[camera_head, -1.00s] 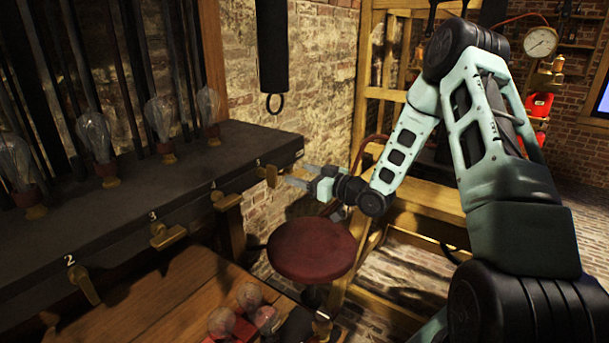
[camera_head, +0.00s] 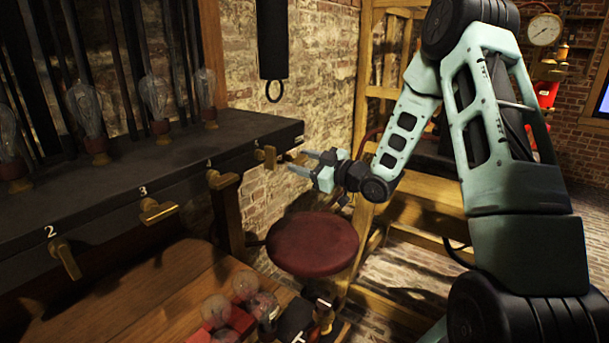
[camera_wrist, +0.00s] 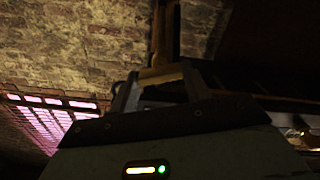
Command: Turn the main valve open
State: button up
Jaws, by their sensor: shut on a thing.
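A dark bench carries a row of brass valve handles on its front edge, with numbers such as 2, 3 and 4 above them. The handle nearest my gripper (camera_head: 267,157) hangs at the bench's right end. My gripper (camera_head: 296,163) is at the bench's right end, just right of that handle. In the wrist view, its two fingers (camera_wrist: 160,80) are closed around a brass piece (camera_wrist: 157,72), which I take to be the main valve's handle. The fingers hide part of it. Which way it is turned is hard to tell in the dark.
Glass bulb jars (camera_head: 157,100) stand along the bench top (camera_head: 130,165). A round red stool (camera_head: 312,245) is below my gripper. A wooden frame (camera_head: 440,185) stands behind my arm.

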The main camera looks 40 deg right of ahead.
jog(key=n+b, duration=0.4)
jog(key=b, duration=0.2)
jog(key=n+b, duration=0.4)
jog(key=b, duration=0.2)
jog(key=n+b, duration=0.4)
jog(key=b, duration=0.3)
jog(key=shift+a+f, duration=0.15)
jog(key=shift+f, duration=0.25)
jog(key=shift+r+n+b, duration=0.15)
jog(key=shift+n+b, duration=0.75)
jog(key=shift+b, duration=0.2)
jog(key=shift+c, duration=0.2)
jog(key=shift+r, duration=0.1)
jog(key=o, duration=1)
jog(key=shift+r, duration=0.1)
